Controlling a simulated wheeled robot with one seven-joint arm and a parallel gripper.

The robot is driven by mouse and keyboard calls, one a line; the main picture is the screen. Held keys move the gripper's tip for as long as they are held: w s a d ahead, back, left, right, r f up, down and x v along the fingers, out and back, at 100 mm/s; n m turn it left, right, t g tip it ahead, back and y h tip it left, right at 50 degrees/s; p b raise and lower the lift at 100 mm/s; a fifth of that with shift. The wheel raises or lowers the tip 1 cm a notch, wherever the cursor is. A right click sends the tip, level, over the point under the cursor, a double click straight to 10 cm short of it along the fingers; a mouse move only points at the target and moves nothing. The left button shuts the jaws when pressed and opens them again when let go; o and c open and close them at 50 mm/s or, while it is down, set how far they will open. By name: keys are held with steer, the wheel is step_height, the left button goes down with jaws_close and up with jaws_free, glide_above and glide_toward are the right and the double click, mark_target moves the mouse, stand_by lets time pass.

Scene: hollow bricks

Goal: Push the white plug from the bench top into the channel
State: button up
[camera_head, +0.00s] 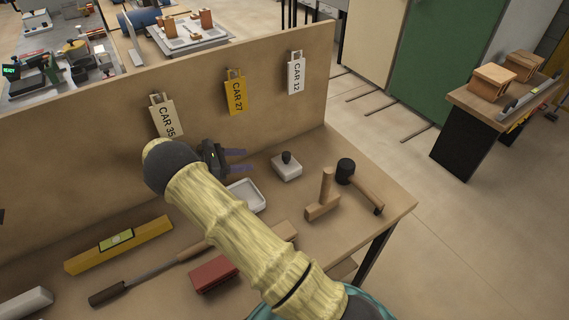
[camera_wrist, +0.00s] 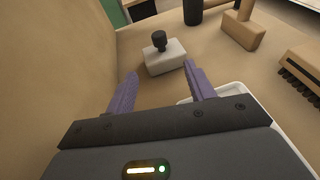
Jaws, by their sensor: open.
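A white block with a dark knob on top (camera_head: 287,168) stands on the bench top (camera_head: 375,225), right of my gripper; it looks like the white plug. In the wrist view the white block (camera_wrist: 165,60) lies just beyond and between the fingertips, apart from them. My gripper (camera_head: 243,160) is open and empty, its purple fingers pointing right above the bench near the back panel. The fingers also show in the wrist view (camera_wrist: 160,76). I cannot make out a channel for certain; my arm hides part of the bench.
A shallow white tray (camera_head: 262,205) lies below my gripper. A wooden T-shaped tool (camera_head: 324,203) and a black-headed mallet (camera_head: 347,170) lie to the right. A red block (camera_head: 213,275) and yellow level (camera_head: 120,243) lie in front and left. The back panel (camera_head: 205,130) bears several tags.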

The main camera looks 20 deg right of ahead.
steer(key=shift+d, duration=0.1)
steer(key=p, duration=0.3)
glide_toward(291, 161)
steer(key=d, duration=0.2)
steer(key=d+r, duration=0.1)
steer(key=d, duration=0.1)
steer(key=shift+d+f, duration=0.2)
steer(key=shift+d, duration=0.05)
steer(key=shift+d, duration=0.3)
steer(key=x, duration=0.1)
steer(key=p+x, duration=0.1)
steer(key=x, duration=0.2)
steer(key=shift+d+r+p, duration=0.15)
steer(key=shift+d+p, duration=0.2)
steer(key=c, duration=1.1)
